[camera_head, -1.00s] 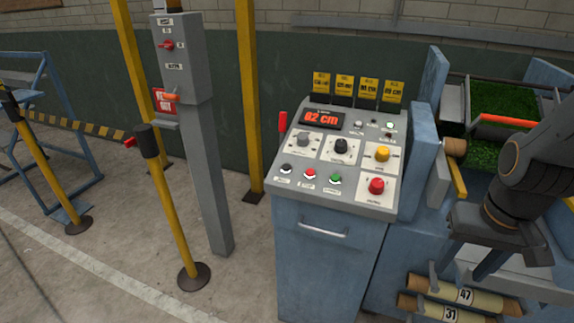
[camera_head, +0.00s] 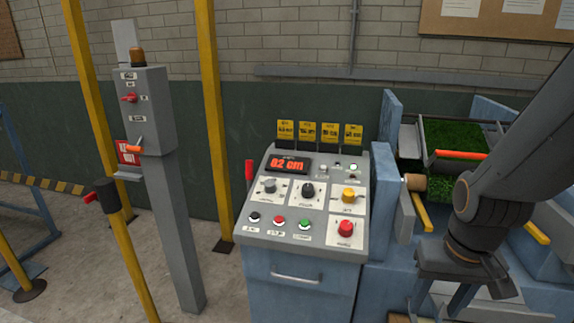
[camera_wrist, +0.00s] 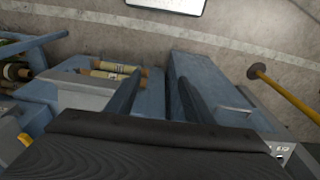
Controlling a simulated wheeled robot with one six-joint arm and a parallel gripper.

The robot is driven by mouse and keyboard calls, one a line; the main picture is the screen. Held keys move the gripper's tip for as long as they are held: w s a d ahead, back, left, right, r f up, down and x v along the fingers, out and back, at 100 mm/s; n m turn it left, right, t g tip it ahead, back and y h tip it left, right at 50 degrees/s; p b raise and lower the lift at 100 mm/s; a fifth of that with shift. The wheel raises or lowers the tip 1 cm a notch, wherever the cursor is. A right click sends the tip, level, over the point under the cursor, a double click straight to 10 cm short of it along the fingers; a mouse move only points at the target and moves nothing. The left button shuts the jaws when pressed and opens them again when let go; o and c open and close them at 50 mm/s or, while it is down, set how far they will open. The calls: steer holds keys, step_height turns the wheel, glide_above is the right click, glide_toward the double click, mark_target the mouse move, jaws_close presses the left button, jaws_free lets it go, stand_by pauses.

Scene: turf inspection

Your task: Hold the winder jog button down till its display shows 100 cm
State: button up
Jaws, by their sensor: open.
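The winder control panel (camera_head: 262,232) stands in the middle of the head view. Its red-lit display (camera_head: 287,164) appears to read 62 cm. A black button (camera_head: 255,216), a red button (camera_head: 279,220) and a green button (camera_head: 305,224) sit along its lower left. Their labels are too small to read, so I cannot tell which is the jog button. My gripper (camera_head: 446,302) is open and empty, to the right of the panel and apart from the buttons, fingers pointing down. Its two fingers also show in the wrist view (camera_wrist: 155,95), with the buttons out of clear view.
A red mushroom button (camera_head: 346,228) and a yellow knob (camera_head: 348,195) are on the panel's right side. The winder with green turf (camera_head: 452,142) lies behind my arm. A grey post (camera_head: 172,230) and yellow poles stand left.

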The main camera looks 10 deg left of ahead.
jaws_close()
stand_by(1.8)
